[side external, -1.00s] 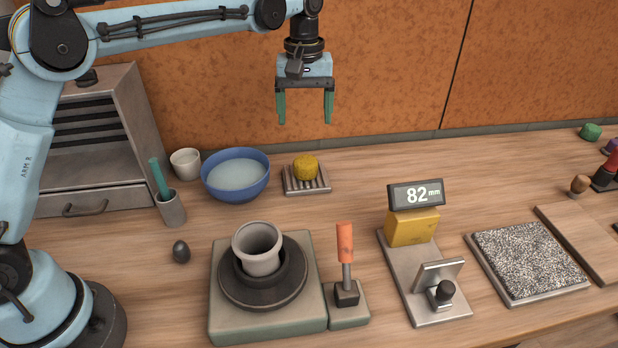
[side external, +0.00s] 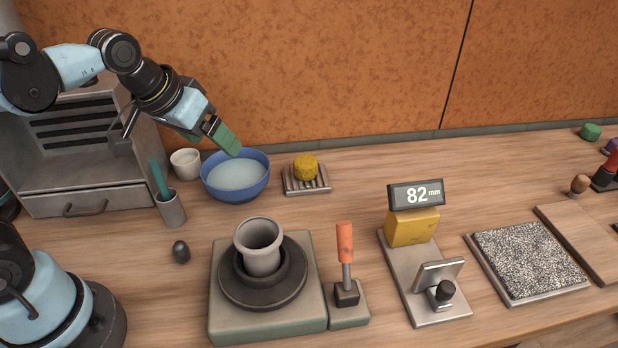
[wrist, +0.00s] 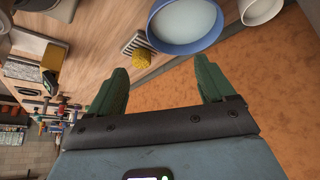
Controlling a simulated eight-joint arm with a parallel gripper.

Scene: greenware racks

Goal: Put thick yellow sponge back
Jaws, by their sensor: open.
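The thick yellow sponge (side external: 305,167) sits on a small slatted grey rack (side external: 321,184), to the right of the blue bowl. The sponge (wrist: 142,57) and its rack (wrist: 131,42) also show in the wrist view. My gripper (side external: 231,146) is tilted above the back of the blue bowl (side external: 209,190), apart from the sponge and to its left. In the wrist view my gripper (wrist: 158,75) has its two green fingers wide apart with nothing between them. The bowl holds pale water (side external: 237,173).
A white cup (side external: 185,163) and a grey holder with a green tool (side external: 172,209) stand left of the bowl. In front are a wheel with a grey pot (side external: 258,247), an orange-handled lever (side external: 345,243) and a gauge reading 82 mm (side external: 416,194).

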